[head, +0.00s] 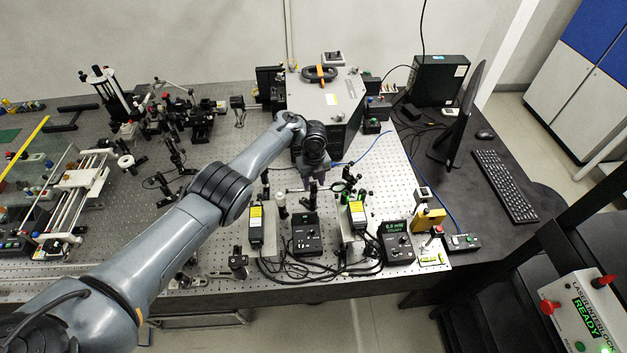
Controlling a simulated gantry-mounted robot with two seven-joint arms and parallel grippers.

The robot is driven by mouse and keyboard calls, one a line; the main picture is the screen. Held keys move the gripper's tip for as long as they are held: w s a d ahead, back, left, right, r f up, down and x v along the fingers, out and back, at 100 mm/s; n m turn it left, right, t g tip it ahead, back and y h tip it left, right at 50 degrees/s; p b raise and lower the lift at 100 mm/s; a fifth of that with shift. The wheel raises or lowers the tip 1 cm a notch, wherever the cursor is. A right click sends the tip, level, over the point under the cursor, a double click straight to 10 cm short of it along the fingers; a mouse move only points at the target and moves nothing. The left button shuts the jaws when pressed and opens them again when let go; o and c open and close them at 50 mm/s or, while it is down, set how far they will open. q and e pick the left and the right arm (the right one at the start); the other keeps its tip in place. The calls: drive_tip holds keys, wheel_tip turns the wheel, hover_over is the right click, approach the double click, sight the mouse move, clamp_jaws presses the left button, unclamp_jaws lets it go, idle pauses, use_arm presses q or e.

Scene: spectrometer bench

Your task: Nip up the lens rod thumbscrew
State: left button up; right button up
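My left arm reaches in from the lower left over the perforated optical bench (215,262). Its wrist hangs in front of the large grey instrument box, and my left gripper (314,178) points down among the small posts and mounts. The fingers are dark and small, and I cannot tell whether they are open or shut. A post with a pale top (282,204) stands just left of the gripper. Mounts with green parts (350,186) stand just to its right. The lens rod thumbscrew is too small to pick out or is hidden by the gripper. My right gripper is out of view.
The grey instrument box (328,92) stands behind the wrist. Two yellow-labelled modules (256,226) (357,217), controller boxes (306,237) (397,243) and loose black cables crowd the front edge. A monitor (460,115) and keyboard (504,187) are at the right.

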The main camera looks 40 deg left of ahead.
sight(313, 183)
use_arm(q)
wheel_tip(313, 183, up, 11)
drive_tip(key=p, duration=0.1)
drive_tip(key=shift+p, duration=0.35)
drive_tip(key=shift+f, duration=0.1)
idle(0.5)
